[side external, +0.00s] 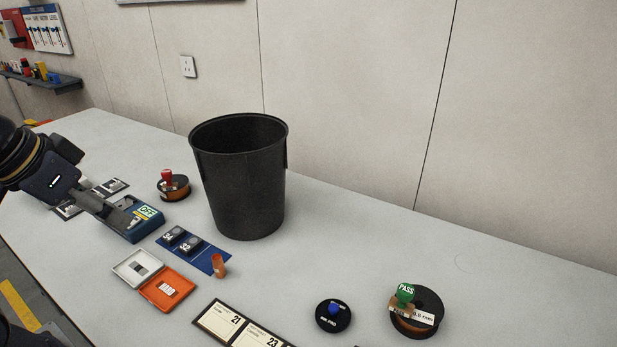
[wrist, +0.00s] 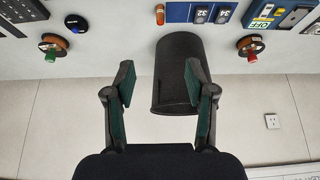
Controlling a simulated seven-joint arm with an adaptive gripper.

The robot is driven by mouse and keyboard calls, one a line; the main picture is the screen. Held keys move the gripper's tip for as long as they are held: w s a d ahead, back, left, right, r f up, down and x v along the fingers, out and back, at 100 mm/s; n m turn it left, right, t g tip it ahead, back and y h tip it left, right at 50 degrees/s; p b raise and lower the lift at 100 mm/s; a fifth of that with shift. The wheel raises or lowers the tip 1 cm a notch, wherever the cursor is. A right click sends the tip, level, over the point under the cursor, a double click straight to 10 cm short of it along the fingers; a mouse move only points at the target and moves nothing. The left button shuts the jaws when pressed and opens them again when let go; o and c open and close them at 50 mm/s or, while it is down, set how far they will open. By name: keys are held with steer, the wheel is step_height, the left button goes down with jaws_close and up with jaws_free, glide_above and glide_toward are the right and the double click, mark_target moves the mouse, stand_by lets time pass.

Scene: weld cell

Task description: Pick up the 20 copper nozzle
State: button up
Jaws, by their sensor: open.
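A small copper-coloured cylinder (side external: 218,265) stands upright at the near right corner of a blue mat (side external: 205,256). It looks like the copper nozzle, but I cannot read a 20 on it. It also shows at the top of the wrist view (wrist: 160,14). Two dark pieces marked 34 (side external: 171,236) and 32 (side external: 190,245) sit on the mat beside it. My gripper (wrist: 158,82) is open and empty, its two fingers spread wide in the wrist view. In the side view it is at the left, apart from the copper cylinder.
A tall black bin (side external: 240,185) stands behind the mat. A blue device (side external: 143,222) lies left of the mat; an open orange-and-white case (side external: 168,289) lies in front. Stamps on round bases (side external: 173,187) (side external: 416,315), a black disc (side external: 333,316) and number cards (side external: 222,321) are around.

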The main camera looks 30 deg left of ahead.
steer(key=w+r, duration=0.1)
steer(key=r, duration=0.1)
steer(key=n+g, duration=0.2)
steer(key=g, duration=0.3)
glide_above(216, 257)
step_height(216, 257, down, 12)
steer(key=r, duration=0.1)
steer(key=shift+g, duration=0.3)
steer(key=f, duration=1.2)
steer(key=shift+w+a+f, duration=0.15)
steer(key=shift+a+f, duration=0.15)
steer(key=shift+f, duration=0.1)
steer(key=f, duration=0.6)
steer(key=shift+d, duration=0.25)
jaws_close()
